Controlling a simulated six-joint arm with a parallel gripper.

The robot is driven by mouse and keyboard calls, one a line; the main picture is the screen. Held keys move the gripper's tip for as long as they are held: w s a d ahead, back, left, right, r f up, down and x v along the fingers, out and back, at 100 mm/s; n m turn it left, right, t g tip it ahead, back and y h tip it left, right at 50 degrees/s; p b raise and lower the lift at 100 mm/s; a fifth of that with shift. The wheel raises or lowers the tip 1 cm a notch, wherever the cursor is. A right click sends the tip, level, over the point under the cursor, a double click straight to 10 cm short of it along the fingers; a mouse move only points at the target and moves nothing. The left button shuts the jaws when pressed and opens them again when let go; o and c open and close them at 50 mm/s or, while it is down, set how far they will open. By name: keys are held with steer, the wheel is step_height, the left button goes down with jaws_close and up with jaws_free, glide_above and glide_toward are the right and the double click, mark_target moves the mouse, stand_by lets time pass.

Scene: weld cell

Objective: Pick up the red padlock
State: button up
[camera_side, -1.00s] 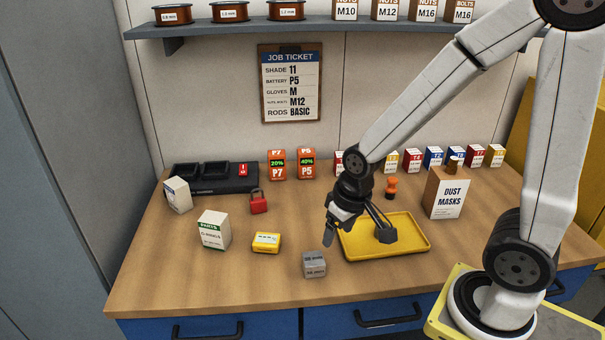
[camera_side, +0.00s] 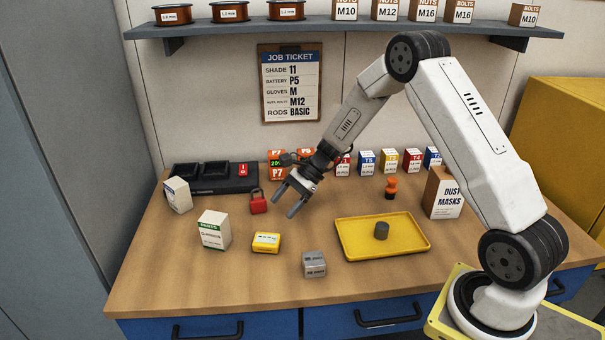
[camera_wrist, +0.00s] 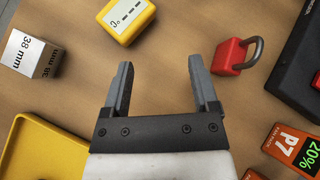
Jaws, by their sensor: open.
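The red padlock (camera_side: 258,204) stands on the bench in front of the black charger, its dark shackle up. In the wrist view the padlock (camera_wrist: 230,57) is at the upper right, outside the right finger and apart from it. My gripper (camera_side: 283,206) is open and empty, just right of the padlock and above the bench in the side view. In the wrist view my gripper (camera_wrist: 160,80) has bare bench between its fingers.
The black charger (camera_side: 225,184) and orange P7 battery (camera_side: 277,174) stand behind. A yellow box (camera_side: 266,242), a parts carton (camera_side: 214,230) and a grey box (camera_side: 314,264) stand in front. The yellow tray (camera_side: 352,248) holds a dark cylinder (camera_side: 381,230).

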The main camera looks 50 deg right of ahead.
mark_target(264, 198)
steer(key=w+d+m+t+y, duration=0.1)
steer(key=w+d+m, duration=0.1)
steer(key=w+d+f+m+t+y, duration=0.1)
steer(key=w+d+m+t, duration=0.1)
steer(key=w+d, duration=0.1)
steer(key=shift+w+f+m, duration=0.1)
steer(key=shift+m, duration=0.2)
steer(key=shift+w+d+m+t, duration=0.35)
steer(key=shift+d+m+t, duration=0.05)
steer(key=shift+t, duration=0.2)
steer(key=shift+x, duration=1.35)
steer(key=shift+a, duration=0.1)
steer(key=shift+x, duration=2.5)
jaws_close()
